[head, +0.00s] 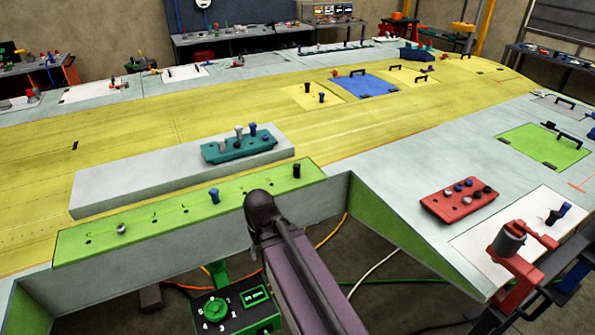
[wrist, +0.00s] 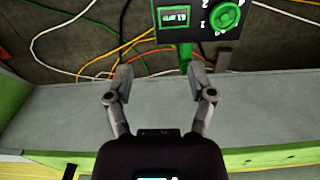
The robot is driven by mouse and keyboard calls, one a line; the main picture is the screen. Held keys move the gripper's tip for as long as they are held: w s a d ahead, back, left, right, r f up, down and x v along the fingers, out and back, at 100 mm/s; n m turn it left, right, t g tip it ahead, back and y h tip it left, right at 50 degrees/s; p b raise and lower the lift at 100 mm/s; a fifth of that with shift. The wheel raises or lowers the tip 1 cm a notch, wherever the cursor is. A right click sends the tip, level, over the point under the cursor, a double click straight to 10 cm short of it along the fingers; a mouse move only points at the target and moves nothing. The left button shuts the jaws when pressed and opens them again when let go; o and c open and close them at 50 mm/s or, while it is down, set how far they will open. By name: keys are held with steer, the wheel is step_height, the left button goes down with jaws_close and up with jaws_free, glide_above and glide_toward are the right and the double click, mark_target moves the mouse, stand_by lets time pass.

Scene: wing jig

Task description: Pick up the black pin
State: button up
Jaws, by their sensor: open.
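A black pin (head: 296,170) stands upright near the right end of the green strip along the wing's front edge. In the head view my arm hides the fingers. A dark piece (wrist: 70,172) at the wrist view's bottom edge is too cut off to identify.
The green strip (head: 170,213) also carries a blue pin (head: 213,195) and a silver knob (head: 121,228). A teal block (head: 240,148) with pins sits on a grey slab (head: 120,187) behind. A red block (head: 460,200) is at right. A green control box (head: 235,312) and cables are below.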

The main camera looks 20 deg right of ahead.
steer(key=w+d+r+t+p, duration=0.2)
steer(key=w+d+r+p, duration=0.65)
steer(key=w, duration=0.25)
steer(key=m+t+p, duration=0.1)
steer(key=t+p, duration=0.2)
steer(key=p, duration=0.4)
glide_toward(298, 166)
steer(key=shift+a+r+h, duration=0.2)
steer(key=shift+r+h, duration=0.1)
steer(key=shift+r, duration=0.4)
steer(key=shift+f, duration=0.1)
steer(key=b+x, duration=0.8)
steer(key=shift+s+f, duration=0.15)
steer(key=shift+f, duration=0.1)
steer(key=shift+b+x, duration=2.55)
steer(key=shift+x, duration=0.05)
steer(key=shift+a, duration=0.15)
